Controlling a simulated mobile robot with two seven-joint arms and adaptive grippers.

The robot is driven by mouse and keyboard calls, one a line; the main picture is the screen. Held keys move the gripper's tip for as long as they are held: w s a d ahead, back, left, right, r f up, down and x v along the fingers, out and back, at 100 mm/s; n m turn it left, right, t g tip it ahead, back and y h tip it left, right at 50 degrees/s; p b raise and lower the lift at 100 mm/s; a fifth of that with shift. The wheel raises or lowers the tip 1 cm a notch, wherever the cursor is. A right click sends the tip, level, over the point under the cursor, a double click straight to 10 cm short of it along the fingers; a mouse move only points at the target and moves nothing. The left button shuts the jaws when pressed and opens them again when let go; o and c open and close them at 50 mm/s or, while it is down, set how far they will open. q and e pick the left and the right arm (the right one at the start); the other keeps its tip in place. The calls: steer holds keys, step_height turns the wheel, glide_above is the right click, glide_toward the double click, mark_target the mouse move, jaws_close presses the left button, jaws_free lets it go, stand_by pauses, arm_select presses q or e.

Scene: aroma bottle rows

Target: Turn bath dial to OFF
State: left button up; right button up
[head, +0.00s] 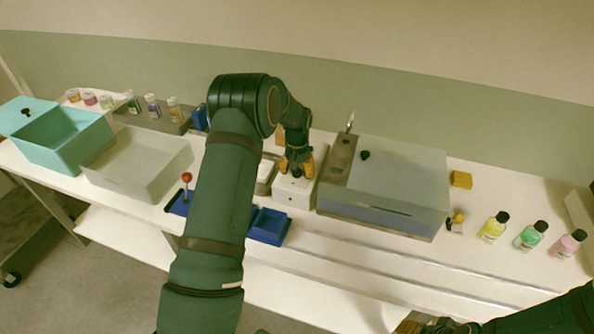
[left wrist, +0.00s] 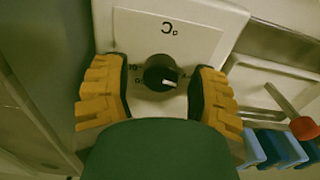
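The bath dial (left wrist: 160,74) is a round black knob with a white pointer mark, seen in the left wrist view. It sits on the white control box (left wrist: 205,35), whose °C label shows upside down. The pointer mark lies toward the right of the picture; the small lettering around the knob is too small to read. My left gripper (left wrist: 158,92) is open, with one orange-padded finger on each side of the knob and gaps between. In the head view, my left gripper (head: 296,165) is over the white control box (head: 293,193) and hides the dial. My right gripper (head: 412,324) is partly cut off at the bottom edge.
A grey lidded bath (head: 405,170) stands right of the box. A blue tray (head: 268,226) and a red-knobbed stick (head: 187,178) are to its left. Bottles, including a yellow one (head: 493,228), stand at far right. A teal bin (head: 65,140) and pale tray (head: 135,165) are at left.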

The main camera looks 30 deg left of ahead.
mark_target(297, 171)
stand_by(0.3)
arm_select(q)
step_height(297, 171, up, 12)
stand_by(0.5)
steer(key=shift+s, duration=0.1)
stand_by(0.4)
